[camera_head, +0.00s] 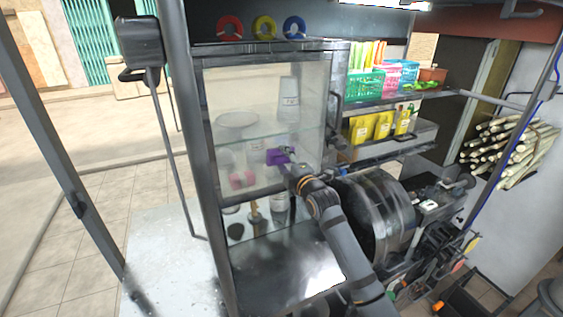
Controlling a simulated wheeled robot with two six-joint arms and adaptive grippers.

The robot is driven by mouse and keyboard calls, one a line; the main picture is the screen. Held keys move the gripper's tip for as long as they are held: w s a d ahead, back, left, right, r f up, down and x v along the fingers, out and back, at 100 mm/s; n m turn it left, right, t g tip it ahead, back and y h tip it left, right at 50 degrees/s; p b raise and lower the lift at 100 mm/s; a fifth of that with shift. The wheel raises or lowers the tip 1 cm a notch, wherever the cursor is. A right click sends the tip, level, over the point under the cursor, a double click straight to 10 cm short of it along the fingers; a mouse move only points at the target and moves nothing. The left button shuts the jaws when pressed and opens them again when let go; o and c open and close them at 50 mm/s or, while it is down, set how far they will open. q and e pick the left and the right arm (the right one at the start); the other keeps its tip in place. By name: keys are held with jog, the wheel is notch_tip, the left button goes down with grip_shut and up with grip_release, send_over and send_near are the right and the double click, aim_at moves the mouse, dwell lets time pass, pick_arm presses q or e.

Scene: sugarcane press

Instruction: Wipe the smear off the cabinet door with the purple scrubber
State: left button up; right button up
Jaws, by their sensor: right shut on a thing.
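My left gripper is not in view.
Three coloured rings, red (230,28), yellow and blue, stand on top of the cabinet. A dark round drum (372,215) and machinery are right of the door. Shelves with a green basket (365,84) and yellow packs (362,129) are beyond. A dark post stands left of the door.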

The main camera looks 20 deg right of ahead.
jog(key=shift+d, duration=0.8)
jog(key=shift+w+d+b, duration=0.1)
jog(key=shift+d+b, duration=0.25)
jog(key=shift+d, duration=0.8)
jog(key=shift+r, duration=0.1)
jog(key=s+p, duration=0.3)
jog(key=s, duration=0.3)
jog(key=shift+w, duration=0.1)
